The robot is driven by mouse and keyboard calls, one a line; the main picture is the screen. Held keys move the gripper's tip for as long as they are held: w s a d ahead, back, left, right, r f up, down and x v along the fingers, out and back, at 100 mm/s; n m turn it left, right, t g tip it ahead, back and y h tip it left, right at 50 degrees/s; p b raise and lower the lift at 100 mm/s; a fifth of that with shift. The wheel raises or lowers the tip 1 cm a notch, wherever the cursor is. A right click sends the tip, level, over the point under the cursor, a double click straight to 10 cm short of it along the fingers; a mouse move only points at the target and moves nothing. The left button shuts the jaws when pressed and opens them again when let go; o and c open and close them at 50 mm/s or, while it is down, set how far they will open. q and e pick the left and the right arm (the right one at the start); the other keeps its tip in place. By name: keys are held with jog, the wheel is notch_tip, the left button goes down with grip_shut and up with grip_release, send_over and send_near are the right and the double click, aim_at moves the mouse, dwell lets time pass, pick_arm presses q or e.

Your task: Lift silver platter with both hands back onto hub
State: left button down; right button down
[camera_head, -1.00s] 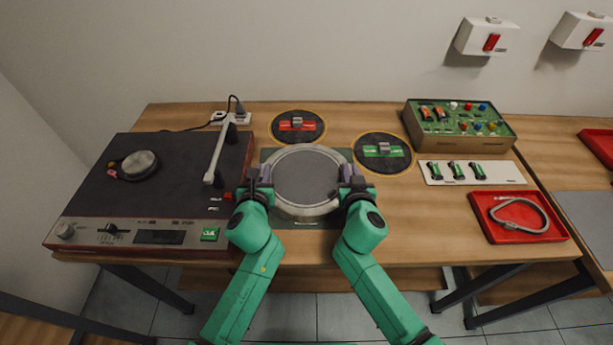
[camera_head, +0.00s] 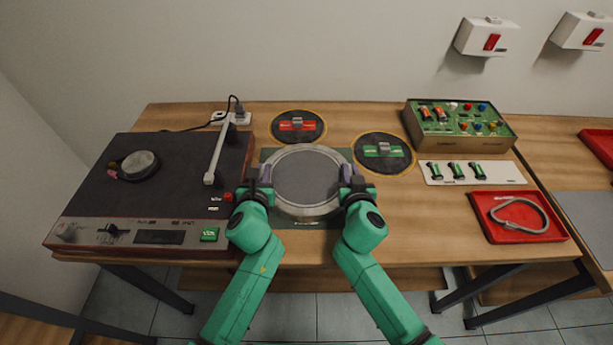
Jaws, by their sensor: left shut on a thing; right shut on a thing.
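The silver platter (camera_head: 306,180), a round grey disc with a pale rim, is over the dark green mat (camera_head: 336,222) at the middle of the table. I cannot tell whether it touches the mat. My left gripper (camera_head: 264,178) is shut on the platter's left edge. My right gripper (camera_head: 347,178) is shut on its right edge. The hub (camera_head: 139,163), a small round metal piece, is on the dark top of the record player (camera_head: 170,185) at the left. The jaws partly hide the platter's edges.
The tonearm (camera_head: 217,155) stands along the player's right side, between the hub and the platter. Two black discs, with a red clamp (camera_head: 297,126) and a green clamp (camera_head: 383,151), lie behind the platter. A green-topped box (camera_head: 460,125) and red tray (camera_head: 517,217) are at right.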

pick_arm(q)
jog(key=shift+r, duration=0.1)
pick_arm(e)
jog(key=shift+r, duration=0.1)
